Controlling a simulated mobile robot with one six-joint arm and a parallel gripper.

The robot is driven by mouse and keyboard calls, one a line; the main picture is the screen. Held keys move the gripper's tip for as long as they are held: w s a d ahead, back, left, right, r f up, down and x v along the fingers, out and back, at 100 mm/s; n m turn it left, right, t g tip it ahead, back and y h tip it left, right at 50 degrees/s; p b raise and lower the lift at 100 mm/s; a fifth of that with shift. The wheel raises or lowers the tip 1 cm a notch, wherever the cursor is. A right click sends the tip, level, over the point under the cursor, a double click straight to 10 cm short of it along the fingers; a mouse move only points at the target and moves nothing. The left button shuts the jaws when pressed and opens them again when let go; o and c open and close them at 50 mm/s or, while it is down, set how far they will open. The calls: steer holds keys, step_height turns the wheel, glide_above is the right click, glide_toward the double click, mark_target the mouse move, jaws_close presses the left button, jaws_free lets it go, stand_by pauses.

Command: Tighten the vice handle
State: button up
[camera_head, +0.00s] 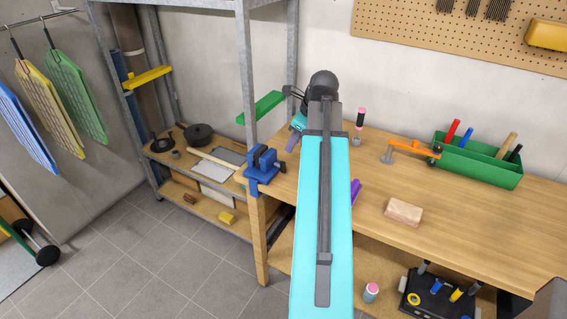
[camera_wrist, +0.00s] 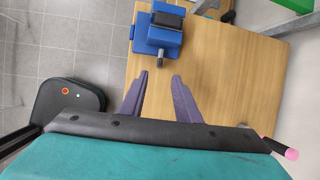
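A blue vice (camera_head: 262,168) is mounted at the left front corner of the wooden workbench (camera_head: 460,215). In the wrist view the vice (camera_wrist: 160,32) is at the top, with a short dark screw end (camera_wrist: 169,58) pointing toward my gripper. No long handle bar can be made out clearly. My gripper (camera_wrist: 158,77) has two purple fingers spread apart, with nothing between them. It is over the bench, short of the vice and not touching it. In the head view my arm hides most of the gripper; a purple finger (camera_head: 292,142) shows right of the vice.
A pink-tipped tool (camera_head: 361,118), an orange clamp (camera_head: 408,147), a green tool tray (camera_head: 477,160) and a beige block (camera_head: 403,211) are on the bench. A metal shelf post (camera_head: 246,75) rises behind the vice. Bare bench top lies around the gripper.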

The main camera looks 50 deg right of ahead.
mark_target(283, 162)
steer(key=shift+p+x, duration=1.75)
steer(key=shift+x, duration=4.95)
jaws_close()
